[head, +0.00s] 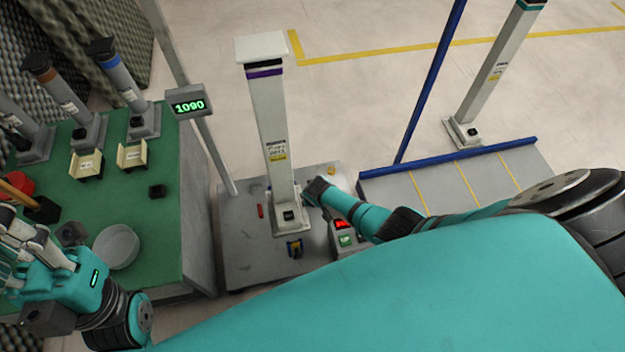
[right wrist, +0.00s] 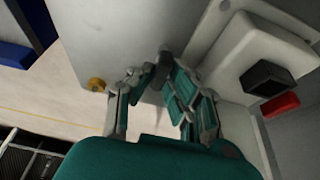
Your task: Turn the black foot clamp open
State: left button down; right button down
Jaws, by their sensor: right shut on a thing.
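A white column (head: 270,130) with a purple band stands upright on a grey platform (head: 238,240). Its light foot plate (right wrist: 235,45) carries a black block (right wrist: 268,78), which also shows in the head view (head: 289,215). My right gripper (head: 312,190) is low beside the column's right side. In the right wrist view its fingers (right wrist: 158,75) close around a small dark piece, the black foot clamp (right wrist: 163,60), mostly hidden by them. My left gripper (head: 22,232) is over the green bench's near-left corner, apart from the column; its jaw opening is unclear.
The green bench (head: 165,215) at left holds more columns, small trays, a round grey dish (head: 116,246) and a red object. A control box (head: 343,236) with red and green displays stands right of the foot. A blue-edged platform (head: 390,190) lies at right.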

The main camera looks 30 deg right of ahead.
dwell(0.4)
jog(key=c, duration=1.3)
grip_release()
jog(key=shift+c, duration=0.2)
jog(key=shift+v, duration=5.95)
jog(key=shift+s, duration=0.15)
